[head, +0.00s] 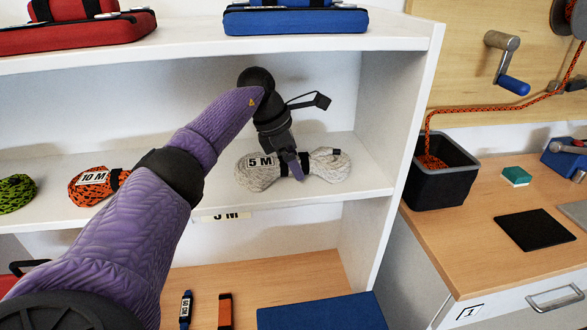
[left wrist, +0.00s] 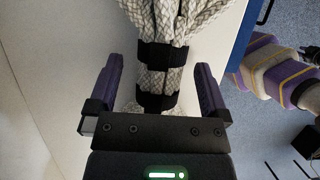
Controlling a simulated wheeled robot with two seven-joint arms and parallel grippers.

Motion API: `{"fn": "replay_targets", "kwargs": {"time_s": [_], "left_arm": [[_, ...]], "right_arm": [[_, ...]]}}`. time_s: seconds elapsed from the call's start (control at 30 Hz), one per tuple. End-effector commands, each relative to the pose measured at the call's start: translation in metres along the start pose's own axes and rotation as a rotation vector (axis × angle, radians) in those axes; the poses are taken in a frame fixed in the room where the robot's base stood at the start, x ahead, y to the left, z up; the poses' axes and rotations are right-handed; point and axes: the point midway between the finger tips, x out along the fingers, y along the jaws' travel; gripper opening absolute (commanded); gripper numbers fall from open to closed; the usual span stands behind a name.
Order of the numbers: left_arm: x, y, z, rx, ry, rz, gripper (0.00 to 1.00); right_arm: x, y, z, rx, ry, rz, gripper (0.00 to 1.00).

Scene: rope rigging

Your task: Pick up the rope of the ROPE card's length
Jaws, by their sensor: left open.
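A white rope coil (head: 258,174) labelled 5 M lies on the middle shelf, bound with black bands at its waist. My left gripper (head: 297,172) reaches down over that waist. In the left wrist view, the open fingers of the left gripper (left wrist: 158,66) stand on either side of the white rope's banded middle (left wrist: 155,79), with gaps beside it. An orange rope coil (head: 85,188) labelled 10 M is to the left, partly behind my left arm. A green rope coil (head: 15,192) is at the far left. My right gripper is not in view. I cannot make out a ROPE card.
The shelf's right wall (head: 397,120) stands close right of the white rope. Red (head: 75,32) and blue (head: 295,20) cases sit on the shelf above. A black bin (head: 440,175) with orange rope stands on the right bench. A shelf-edge label (head: 226,216) is partly hidden.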

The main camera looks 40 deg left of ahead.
Motion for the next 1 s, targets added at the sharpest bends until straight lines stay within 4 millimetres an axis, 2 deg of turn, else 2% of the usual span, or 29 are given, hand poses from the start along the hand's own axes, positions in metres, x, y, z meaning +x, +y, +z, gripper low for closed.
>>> {"fn": "replay_targets", "kwargs": {"time_s": [0.17,0.63,1.0], "left_arm": [[-0.0005,0.0,0.0001,0.0,-0.001,0.0,1.0],[-0.0007,0.0,-0.0002,0.0,0.0,0.0,0.0],[-0.0017,0.0001,0.0004,0.001,-0.002,0.001,0.0]], "right_arm": [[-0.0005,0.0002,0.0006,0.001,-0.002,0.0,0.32],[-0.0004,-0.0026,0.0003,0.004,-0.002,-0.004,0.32],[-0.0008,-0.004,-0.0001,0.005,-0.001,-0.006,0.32]]}}
